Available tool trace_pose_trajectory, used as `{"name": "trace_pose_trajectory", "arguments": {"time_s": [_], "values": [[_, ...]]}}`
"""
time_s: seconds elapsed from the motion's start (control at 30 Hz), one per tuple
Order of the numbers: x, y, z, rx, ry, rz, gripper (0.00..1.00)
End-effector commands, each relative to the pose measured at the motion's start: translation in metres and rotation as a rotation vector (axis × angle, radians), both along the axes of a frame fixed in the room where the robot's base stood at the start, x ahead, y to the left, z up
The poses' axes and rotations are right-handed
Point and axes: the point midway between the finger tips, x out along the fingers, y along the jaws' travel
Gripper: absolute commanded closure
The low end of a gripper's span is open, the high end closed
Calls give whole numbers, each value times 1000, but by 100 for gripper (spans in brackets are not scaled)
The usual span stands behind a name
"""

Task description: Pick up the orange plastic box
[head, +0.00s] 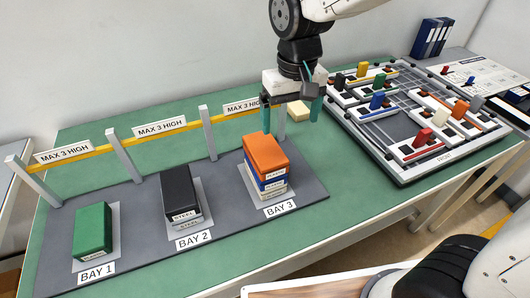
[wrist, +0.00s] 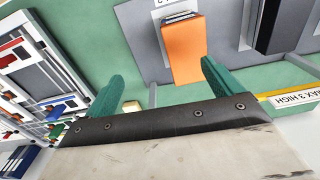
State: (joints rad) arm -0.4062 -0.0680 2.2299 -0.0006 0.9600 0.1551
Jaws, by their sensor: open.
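The orange plastic box (head: 266,155) lies on top of a stack at Bay 3, above a blue box (head: 271,180) and a white-sided box (head: 274,193). In the wrist view the orange box (wrist: 184,50) shows beyond the fingertips, nearer the right finger. My gripper (head: 291,108) is open and empty, above and behind the stack, apart from the orange box. Its two green fingers also show in the wrist view (wrist: 163,80), spread wide.
A green box (head: 93,229) stands at Bay 1 and black boxes (head: 179,189) at Bay 2. Posts with a yellow rail (head: 90,151) run behind the bays. A cream block (head: 299,110) lies behind the gripper. A rack of colored parts (head: 415,115) stands right.

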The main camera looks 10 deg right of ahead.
Motion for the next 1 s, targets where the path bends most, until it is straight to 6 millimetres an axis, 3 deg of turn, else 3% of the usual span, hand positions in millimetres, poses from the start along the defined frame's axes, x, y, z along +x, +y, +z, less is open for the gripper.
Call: {"name": "trace_pose_trajectory", "arguments": {"time_s": [0.1, 0.23, 0.8, 1.0], "values": [[14, 29, -20, -6, 15, 32, 9], [21, 43, -32, -8, 19, 46, 9], [16, 52, -102, -9, 20, 45, 9], [16, 52, -111, -8, 19, 46, 9]]}}
